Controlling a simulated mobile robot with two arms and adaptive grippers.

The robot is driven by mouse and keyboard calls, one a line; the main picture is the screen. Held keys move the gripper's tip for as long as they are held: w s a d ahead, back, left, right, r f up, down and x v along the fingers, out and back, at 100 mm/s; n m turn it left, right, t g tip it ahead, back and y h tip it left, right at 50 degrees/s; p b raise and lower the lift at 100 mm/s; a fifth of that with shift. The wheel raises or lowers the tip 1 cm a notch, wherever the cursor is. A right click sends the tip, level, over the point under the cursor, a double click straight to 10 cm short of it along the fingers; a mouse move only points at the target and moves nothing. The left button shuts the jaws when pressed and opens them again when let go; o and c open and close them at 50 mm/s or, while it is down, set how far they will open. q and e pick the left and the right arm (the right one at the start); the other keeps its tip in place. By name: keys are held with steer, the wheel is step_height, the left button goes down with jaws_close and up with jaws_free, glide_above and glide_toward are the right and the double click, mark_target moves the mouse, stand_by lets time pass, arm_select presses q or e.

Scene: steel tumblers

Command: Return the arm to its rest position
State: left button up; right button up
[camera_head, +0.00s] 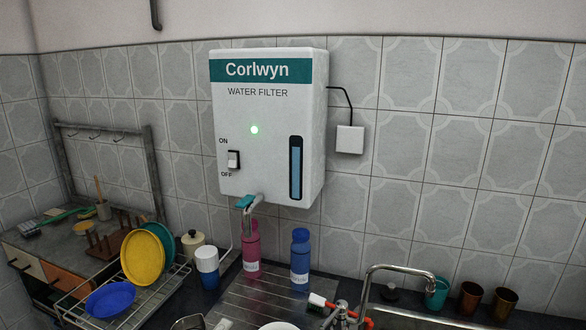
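No arm shows clearly in the head view. A small dark and grey piece (189,322) pokes in at the bottom edge, left of the middle, with a pale piece beside it. It may be the tip of my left gripper, but too little shows to tell whether it is open or holds anything. My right gripper is not in view.
A water filter (268,135) hangs on the wall with a green light lit. Its tap is above the counter by a pink bottle (251,246) and a blue bottle (300,257). A dish rack (178,270) stands left. A faucet (400,270) and several cups stand right.

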arm_select(q)
steer(key=s+a+f+n+g+y, duration=0.5)
steer(key=s+a+f+n+y, duration=0.45)
steer(key=n, duration=0.65)
steer(key=s+d+f+n+g+h, duration=0.1)
steer(key=s+d+f+n+g, duration=0.2)
steer(key=s, duration=0.6)
steer(key=s+d+f+n+g+h, duration=0.15)
steer(key=s+f+g, duration=0.3)
steer(key=s, duration=0.45)
step_height(320, 180, down, 25)
steer(key=s+g, duration=0.1)
steer(key=g, duration=0.1)
steer(key=s+a+f, duration=0.3)
steer(key=s+f, duration=1.4)
steer(key=s, duration=0.1)
steer(key=shift+a+g, duration=0.2)
steer(key=shift+g, duration=0.25)
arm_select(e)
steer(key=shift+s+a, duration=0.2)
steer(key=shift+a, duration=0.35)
